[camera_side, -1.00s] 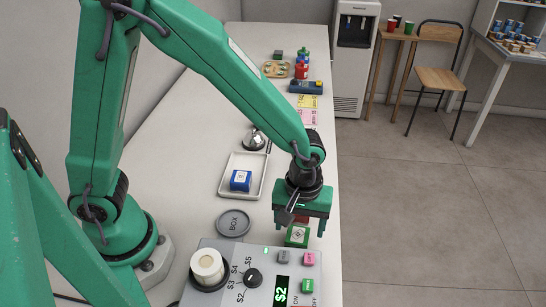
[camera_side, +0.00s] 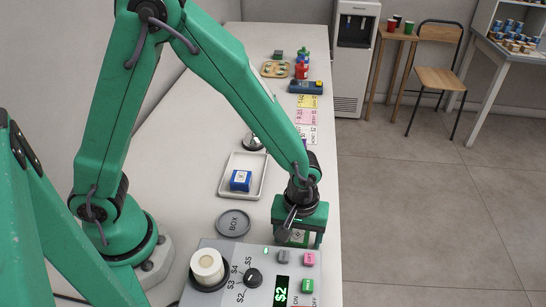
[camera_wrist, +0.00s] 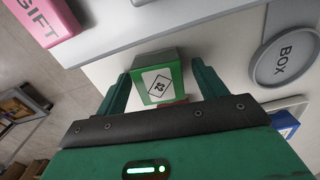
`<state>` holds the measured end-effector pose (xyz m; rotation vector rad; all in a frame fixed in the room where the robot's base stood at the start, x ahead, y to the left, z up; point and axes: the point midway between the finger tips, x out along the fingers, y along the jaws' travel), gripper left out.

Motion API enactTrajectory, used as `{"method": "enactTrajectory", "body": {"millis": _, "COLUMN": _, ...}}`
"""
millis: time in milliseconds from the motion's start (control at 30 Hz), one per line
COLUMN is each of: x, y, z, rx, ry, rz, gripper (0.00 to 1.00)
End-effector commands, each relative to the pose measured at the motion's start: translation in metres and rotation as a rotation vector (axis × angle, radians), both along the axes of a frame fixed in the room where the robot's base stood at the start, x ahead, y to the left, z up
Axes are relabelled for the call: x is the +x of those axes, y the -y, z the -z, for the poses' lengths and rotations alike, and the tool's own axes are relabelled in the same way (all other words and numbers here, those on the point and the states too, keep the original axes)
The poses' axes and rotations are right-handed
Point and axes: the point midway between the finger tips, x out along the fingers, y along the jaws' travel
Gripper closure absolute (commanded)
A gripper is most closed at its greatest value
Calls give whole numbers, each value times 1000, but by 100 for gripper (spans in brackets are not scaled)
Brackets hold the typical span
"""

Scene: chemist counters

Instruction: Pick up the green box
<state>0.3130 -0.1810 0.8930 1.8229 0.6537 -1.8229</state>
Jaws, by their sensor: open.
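The green box (camera_side: 298,238), with a white label on top, stands on the counter just behind the grey control panel. In the wrist view the box (camera_wrist: 158,78) shows a "$2" label and lies between the two fingers. My gripper (camera_wrist: 161,74) is open, with one finger on each side of the box. A narrow gap shows on the right; I cannot tell whether the left finger touches. In the side view my gripper (camera_side: 298,232) is low over the box and hides part of it. A bit of something red shows beside the box in the wrist view.
The control panel (camera_side: 225,262) with knob, buttons and "$2" display is close in front. A round grey "BOX" disc (camera_side: 233,223) lies to the left. A white tray (camera_side: 256,162) with a blue box (camera_side: 241,180) is farther back. The counter's right edge is near.

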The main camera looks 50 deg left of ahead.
Motion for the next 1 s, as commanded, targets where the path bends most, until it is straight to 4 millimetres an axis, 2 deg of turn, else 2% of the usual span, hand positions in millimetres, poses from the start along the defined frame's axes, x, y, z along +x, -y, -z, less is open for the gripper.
{"method": "enactTrajectory", "body": {"millis": 67, "x": 0, "y": 0, "z": 0, "rx": 0, "ry": 0, "rz": 0, "gripper": 33}}
{"method": "enactTrajectory", "body": {"millis": 300, "x": 0, "y": 0, "z": 0, "rx": 0, "ry": 0, "rz": 0, "gripper": 78}}
{"method": "enactTrajectory", "body": {"millis": 733, "x": 1, "y": 0, "z": -5, "rx": -2, "ry": 3, "rz": 0, "gripper": 79}}
{"method": "enactTrajectory", "body": {"millis": 1000, "x": 1, "y": 1, "z": -29, "rx": -3, "ry": 5, "rz": 0, "gripper": 79}}
